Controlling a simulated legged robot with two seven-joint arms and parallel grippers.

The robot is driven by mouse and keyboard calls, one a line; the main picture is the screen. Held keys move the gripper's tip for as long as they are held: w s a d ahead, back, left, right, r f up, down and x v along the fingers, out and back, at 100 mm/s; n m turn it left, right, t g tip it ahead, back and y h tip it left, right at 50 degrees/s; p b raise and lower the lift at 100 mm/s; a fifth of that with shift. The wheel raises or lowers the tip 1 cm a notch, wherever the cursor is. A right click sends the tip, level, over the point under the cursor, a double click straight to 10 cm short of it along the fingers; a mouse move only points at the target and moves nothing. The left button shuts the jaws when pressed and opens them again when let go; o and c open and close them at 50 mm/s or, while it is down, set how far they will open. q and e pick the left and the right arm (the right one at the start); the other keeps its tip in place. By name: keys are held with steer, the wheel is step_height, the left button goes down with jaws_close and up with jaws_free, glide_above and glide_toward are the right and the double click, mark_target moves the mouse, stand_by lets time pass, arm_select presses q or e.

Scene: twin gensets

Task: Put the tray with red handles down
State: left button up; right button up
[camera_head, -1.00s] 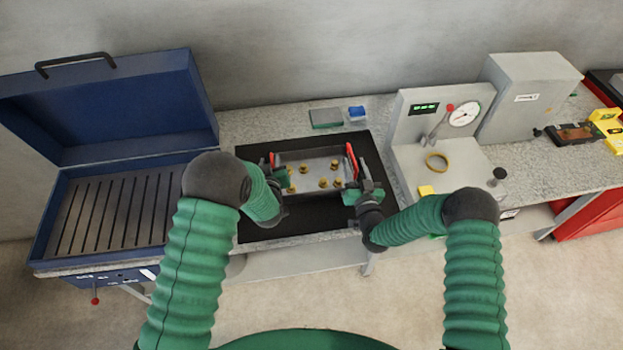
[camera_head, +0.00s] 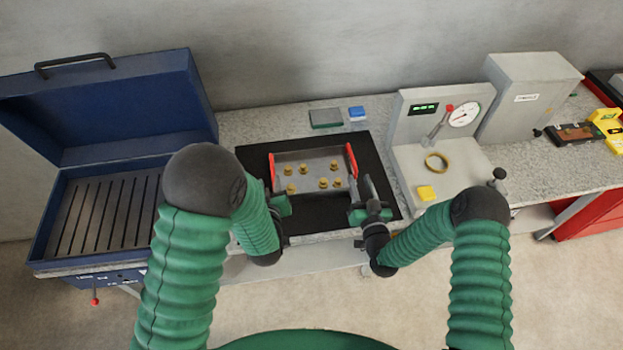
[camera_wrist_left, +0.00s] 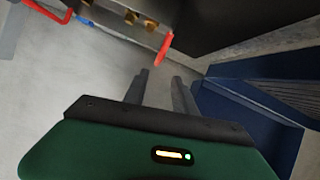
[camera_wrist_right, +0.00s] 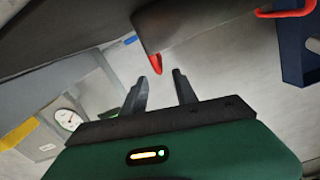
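The grey tray (camera_head: 318,160) with several brass fittings rests on the black mat (camera_head: 312,215) on the bench. Its red handles stand at its left end (camera_head: 271,168) and right end (camera_head: 351,161). My left gripper (camera_head: 281,203) is open and empty, just in front of the left handle. In the left wrist view a red handle (camera_wrist_left: 165,48) lies beyond the spread fingers. My right gripper (camera_head: 366,200) is open and empty, in front of and right of the right handle. In the right wrist view a red handle tip (camera_wrist_right: 157,63) lies beyond the open fingers.
An open blue box (camera_head: 110,150) with a slotted bed stands left. A grey gauge station (camera_head: 440,115) with a brass ring (camera_head: 436,162) and a yellow block (camera_head: 426,193) stands right. A grey-green plate (camera_head: 326,118) and a blue block (camera_head: 357,113) lie behind the mat.

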steer(key=v, duration=0.5)
steer(key=shift+s+d, duration=0.2)
steer(key=shift+s, duration=0.15)
